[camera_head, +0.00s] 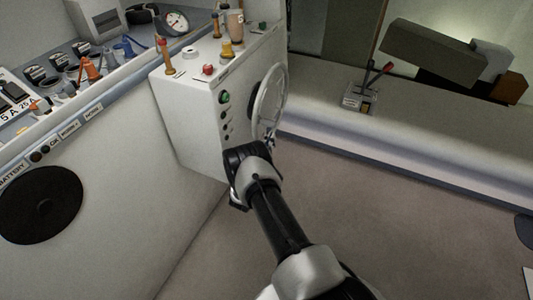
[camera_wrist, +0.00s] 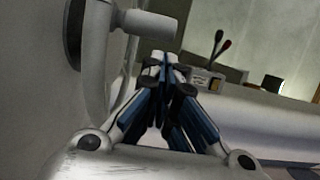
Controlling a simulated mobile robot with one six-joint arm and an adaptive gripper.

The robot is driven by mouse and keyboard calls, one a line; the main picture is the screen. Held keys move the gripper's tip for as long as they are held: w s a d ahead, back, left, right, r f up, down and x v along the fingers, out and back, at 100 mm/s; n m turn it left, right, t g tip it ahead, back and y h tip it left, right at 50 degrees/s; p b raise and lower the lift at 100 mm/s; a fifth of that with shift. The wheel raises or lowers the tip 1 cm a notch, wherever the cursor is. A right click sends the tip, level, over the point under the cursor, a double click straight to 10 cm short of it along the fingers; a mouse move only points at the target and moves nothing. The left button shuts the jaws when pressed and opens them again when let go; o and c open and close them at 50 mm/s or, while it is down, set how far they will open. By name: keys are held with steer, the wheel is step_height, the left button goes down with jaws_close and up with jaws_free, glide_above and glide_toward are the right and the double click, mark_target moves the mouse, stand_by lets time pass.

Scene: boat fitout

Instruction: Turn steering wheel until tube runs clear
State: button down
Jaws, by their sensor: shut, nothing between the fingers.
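The steering wheel (camera_head: 283,92) is a pale ring on the right side face of a white console, seen nearly edge-on in the head view. In the wrist view its rim (camera_wrist: 96,65) stands at the left, with a pale cylindrical knob (camera_wrist: 150,23) sticking out to the right. My gripper (camera_head: 268,143) is at the lower part of the wheel. In the wrist view my gripper (camera_wrist: 168,66) has its fingers together and empty, just right of the rim and below the knob. I cannot tell whether it touches the wheel. I cannot make out a tube.
The white console (camera_head: 190,115) carries a green button, a red button and several small items on top. A left counter (camera_head: 110,130) holds switches and a gauge. A long bench (camera_head: 420,135) with a lever box (camera_head: 358,98) runs along the right. The floor (camera_head: 420,230) between is clear.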

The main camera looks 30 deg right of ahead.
steer(key=shift+w+d+r, duration=0.1)
steer(key=shift+d+r, duration=0.15)
steer(key=shift+r, duration=0.25)
step_height(320, 180, up, 2)
steer(key=shift+d+y+p, duration=0.1)
steer(key=shift+y+p, duration=0.2)
steer(key=shift+p, duration=0.65)
steer(key=shift+w+f, duration=0.1)
